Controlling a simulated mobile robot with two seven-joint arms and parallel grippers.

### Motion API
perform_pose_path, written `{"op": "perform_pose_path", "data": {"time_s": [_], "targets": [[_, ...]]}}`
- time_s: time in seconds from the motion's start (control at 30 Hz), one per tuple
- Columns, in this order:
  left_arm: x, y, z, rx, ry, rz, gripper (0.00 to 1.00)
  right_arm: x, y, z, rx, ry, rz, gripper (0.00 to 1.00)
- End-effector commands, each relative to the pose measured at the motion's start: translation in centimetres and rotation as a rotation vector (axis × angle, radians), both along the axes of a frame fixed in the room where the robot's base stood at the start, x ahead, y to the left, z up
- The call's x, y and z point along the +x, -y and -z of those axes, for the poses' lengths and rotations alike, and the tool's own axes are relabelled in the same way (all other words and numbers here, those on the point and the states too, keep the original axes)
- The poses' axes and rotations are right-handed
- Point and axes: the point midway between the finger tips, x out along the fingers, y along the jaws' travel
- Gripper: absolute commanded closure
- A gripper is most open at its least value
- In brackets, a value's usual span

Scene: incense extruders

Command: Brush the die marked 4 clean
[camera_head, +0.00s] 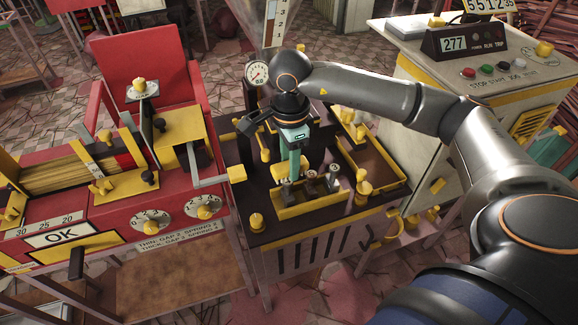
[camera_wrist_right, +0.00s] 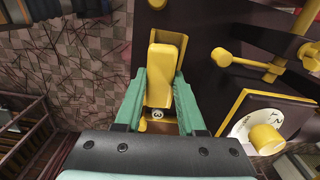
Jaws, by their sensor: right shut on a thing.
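My right gripper (camera_head: 292,176) has green fingers and points down over a yellow-rimmed tray (camera_head: 312,208) on the dark bench. It is shut on a yellow block-like piece, which shows between the fingers in the right wrist view (camera_wrist_right: 163,75); I cannot tell whether this is the brush's handle. A small label marked 3 (camera_wrist_right: 158,114) shows between the fingers, near their base. Several small metal, round-topped pieces (camera_head: 333,169) stand in the tray just right of the gripper, possibly the dies. No 4 is readable on them. My left gripper is not in view.
A pressure gauge (camera_head: 257,73) stands behind the gripper. A brown-floored tray (camera_head: 372,160) lies right of it. Yellow knobs and clamps crowd the bench.

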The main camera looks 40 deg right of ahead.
Motion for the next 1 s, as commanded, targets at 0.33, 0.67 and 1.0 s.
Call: {"op": "perform_pose_path", "data": {"time_s": [0.33,0.67,1.0], "targets": [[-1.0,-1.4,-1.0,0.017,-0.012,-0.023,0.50,0.1,0.4,-3.5,-0.001,0.003,0.008,1.00],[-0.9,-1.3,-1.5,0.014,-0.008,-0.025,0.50,0.1,0.5,-4.3,0.000,0.001,0.010,1.00],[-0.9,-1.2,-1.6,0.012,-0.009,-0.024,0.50,0.1,0.5,-4.3,0.000,0.001,0.009,1.00]]}}
